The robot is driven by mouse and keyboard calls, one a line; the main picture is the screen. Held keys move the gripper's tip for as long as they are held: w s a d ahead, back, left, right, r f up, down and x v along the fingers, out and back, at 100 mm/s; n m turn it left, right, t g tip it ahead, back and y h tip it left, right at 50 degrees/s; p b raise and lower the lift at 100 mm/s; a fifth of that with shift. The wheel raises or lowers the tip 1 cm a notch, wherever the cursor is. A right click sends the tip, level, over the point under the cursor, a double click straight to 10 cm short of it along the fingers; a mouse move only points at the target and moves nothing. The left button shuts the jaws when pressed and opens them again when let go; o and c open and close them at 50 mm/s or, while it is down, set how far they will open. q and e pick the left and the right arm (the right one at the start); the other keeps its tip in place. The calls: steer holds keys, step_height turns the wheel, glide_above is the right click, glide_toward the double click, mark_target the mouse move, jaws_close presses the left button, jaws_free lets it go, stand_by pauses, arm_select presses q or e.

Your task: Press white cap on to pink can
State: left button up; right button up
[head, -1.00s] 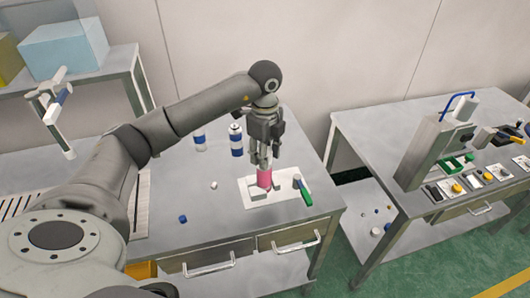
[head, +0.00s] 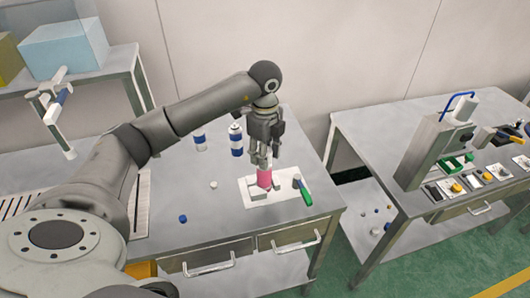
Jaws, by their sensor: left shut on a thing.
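The pink can (head: 264,178) stands upright on a white plate (head: 286,199) on the table. My left gripper (head: 262,163) points down right above the top of the can, with its fingers shut. The thing between its fingers is mostly hidden; it looks like the white cap, at the top of the can. I cannot tell whether the cap is seated. My right gripper is not in the head view.
Blue and white cans (head: 236,140) stand behind the gripper. A small white cap (head: 214,184) and a blue cap (head: 183,218) lie on the table to the left. A green-handled tool (head: 304,192) lies right of the can. A second table with a press stands at the right.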

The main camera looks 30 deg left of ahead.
arm_select(q)
steer(key=o, duration=0.7)
steer(key=o, duration=0.6)
steer(key=shift+r, duration=0.1)
steer(key=shift+r+p, duration=2.55)
steer(key=shift+r, duration=0.9)
jaws_close()
